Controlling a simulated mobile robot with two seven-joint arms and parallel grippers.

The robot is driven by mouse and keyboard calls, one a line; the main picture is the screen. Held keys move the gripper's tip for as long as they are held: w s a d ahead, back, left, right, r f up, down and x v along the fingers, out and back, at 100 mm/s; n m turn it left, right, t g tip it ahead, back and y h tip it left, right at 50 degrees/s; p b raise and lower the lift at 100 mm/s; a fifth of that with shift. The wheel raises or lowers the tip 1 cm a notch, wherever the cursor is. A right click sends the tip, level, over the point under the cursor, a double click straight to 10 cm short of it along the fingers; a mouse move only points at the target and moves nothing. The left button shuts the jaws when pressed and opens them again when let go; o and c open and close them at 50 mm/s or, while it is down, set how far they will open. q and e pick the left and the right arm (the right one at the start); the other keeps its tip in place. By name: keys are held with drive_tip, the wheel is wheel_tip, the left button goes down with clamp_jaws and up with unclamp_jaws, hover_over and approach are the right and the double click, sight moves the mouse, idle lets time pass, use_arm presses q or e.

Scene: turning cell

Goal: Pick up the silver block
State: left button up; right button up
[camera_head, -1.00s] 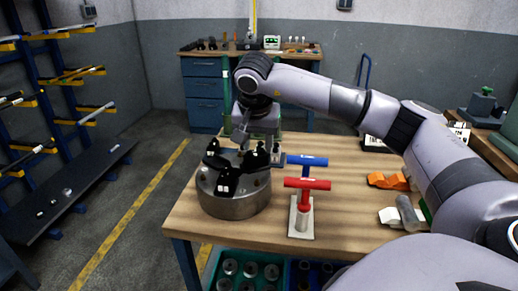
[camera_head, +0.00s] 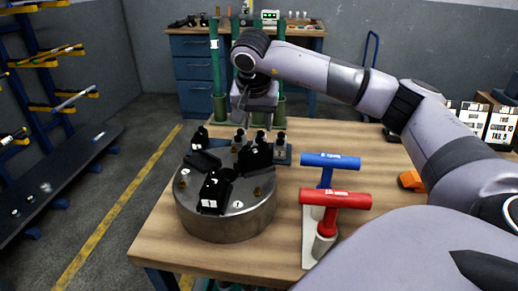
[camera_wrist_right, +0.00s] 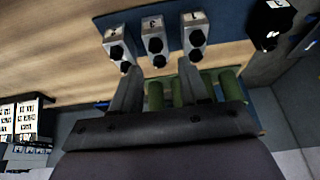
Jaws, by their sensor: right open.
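Several small silver blocks with dark round holes stand in a row on a blue tray (camera_wrist_right: 222,20). In the right wrist view they are a left one (camera_wrist_right: 115,38), a middle one (camera_wrist_right: 152,30) and a right one (camera_wrist_right: 195,28). Which one is meant I cannot tell. My right gripper (camera_wrist_right: 158,75) is open and empty, its fingers pointing toward the row, apart from the blocks as far as I can see. In the head view my right gripper (camera_head: 254,118) hangs behind the chuck, above the row; one silver block (camera_head: 281,143) shows there. My left gripper is not in view.
A round steel chuck (camera_head: 228,222) with black jaws stands in front of the row. Right of it are a blue T-handle (camera_head: 330,161) and a red T-handle (camera_head: 335,198). A black block (camera_wrist_right: 268,22) lies right of the row.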

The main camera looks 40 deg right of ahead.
sight(260, 139)
drive_tip(key=x, duration=0.7)
drive_tip(key=shift+s+f, duration=0.15)
drive_tip(key=shift+s, duration=0.1)
clamp_jaws()
